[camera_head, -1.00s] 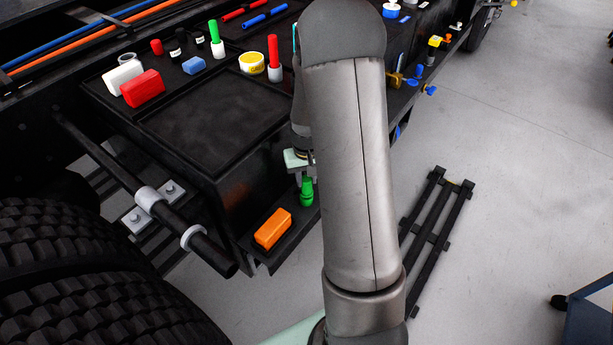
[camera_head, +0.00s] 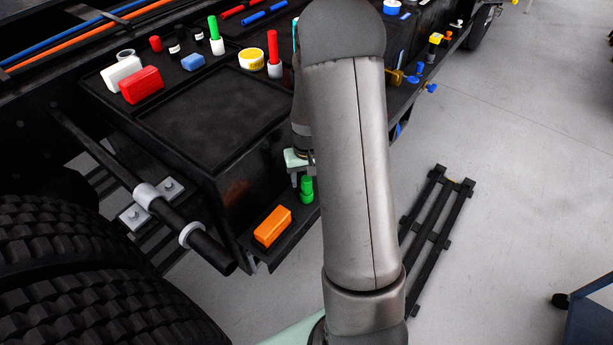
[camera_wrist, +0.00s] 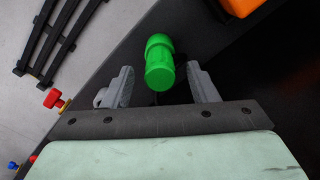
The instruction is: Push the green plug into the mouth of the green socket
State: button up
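A bright green piece (camera_head: 307,189) stands upright on the low black ledge in the head view, partly beside my arm. It has a narrower and a wider part with a step between them; it looks like the plug and socket in line, but I cannot tell how deep one sits in the other. The wrist view shows the green piece (camera_wrist: 160,62) between the two grey fingers of my gripper (camera_wrist: 163,86). The fingers are apart, with a visible gap on each side of the green piece. In the head view my gripper (camera_head: 301,178) is at the piece, partly hidden by my arm.
An orange block (camera_head: 272,228) lies on the ledge (camera_head: 262,252) left of the green piece. Red and white blocks, bottles and coloured rods stand on the upper black deck. Large tyres (camera_head: 90,285) are at lower left. A black rack (camera_head: 440,230) lies on the grey floor.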

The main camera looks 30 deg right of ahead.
notch_tip(320, 180, up, 18)
jog(key=shift+f+b, duration=0.25)
jog(key=shift+b, duration=0.1)
jog(key=shift+a, duration=0.1)
dwell(0.5)
jog(key=s+a+n, duration=0.1)
jog(key=s+a, duration=0.6)
jog(key=s, duration=0.3)
jog(key=s+a+n, duration=0.2)
jog(key=s+a, duration=0.5)
jog(key=s, duration=0.4)
jog(key=shift+a, duration=0.15)
jog(key=shift+s, duration=0.1)
